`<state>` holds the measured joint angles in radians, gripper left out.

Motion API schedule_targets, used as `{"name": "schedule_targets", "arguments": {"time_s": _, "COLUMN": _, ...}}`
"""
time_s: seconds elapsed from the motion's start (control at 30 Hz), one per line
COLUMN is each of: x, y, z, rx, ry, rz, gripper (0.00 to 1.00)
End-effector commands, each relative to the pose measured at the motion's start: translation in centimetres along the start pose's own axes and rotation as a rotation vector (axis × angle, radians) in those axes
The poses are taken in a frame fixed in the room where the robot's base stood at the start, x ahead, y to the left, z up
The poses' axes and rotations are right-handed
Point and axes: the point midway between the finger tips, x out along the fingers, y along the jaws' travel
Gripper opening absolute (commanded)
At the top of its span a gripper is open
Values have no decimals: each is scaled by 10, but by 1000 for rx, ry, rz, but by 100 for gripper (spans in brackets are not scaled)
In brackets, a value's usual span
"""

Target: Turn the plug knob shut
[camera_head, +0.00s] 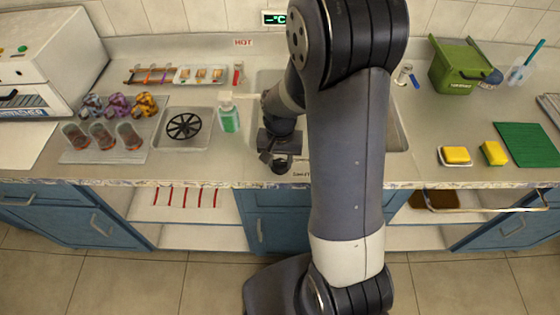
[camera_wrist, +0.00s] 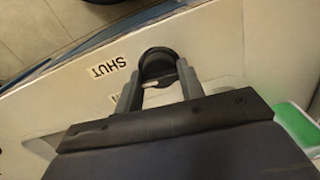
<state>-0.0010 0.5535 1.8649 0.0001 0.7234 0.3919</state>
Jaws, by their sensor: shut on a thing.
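The plug knob shows in the wrist view as a dark, rounded knob (camera_wrist: 158,62) on the pale counter. My gripper (camera_wrist: 158,88) is shut on it, with one grey finger at each side. A white label reading SHUT (camera_wrist: 107,66) lies left of the knob. A second label is partly hidden by the left finger. In the head view my gripper (camera_head: 280,158) is low over the counter at the front of the sink, and the dark knob (camera_head: 281,167) shows just below it. My arm hides much of the sink (camera_head: 396,130).
A tray with a black wheel-shaped piece (camera_head: 184,125) lies farther left. Yellow sponges (camera_head: 493,153) and a green bin (camera_head: 458,68) are at right.

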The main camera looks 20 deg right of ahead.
Motion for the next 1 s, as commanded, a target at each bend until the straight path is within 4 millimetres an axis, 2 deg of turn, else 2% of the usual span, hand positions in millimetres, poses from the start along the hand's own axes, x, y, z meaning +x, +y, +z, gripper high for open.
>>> {"name": "schedule_targets", "arguments": {"time_s": 0.6, "x": 0, "y": 0, "z": -1, "rx": 539, "ry": 3, "rz": -2, "gripper": 14}}
{"name": "schedule_targets", "arguments": {"time_s": 1.0, "x": 0, "y": 0, "z": -1, "rx": 703, "ry": 2, "rz": -2, "gripper": 14}}
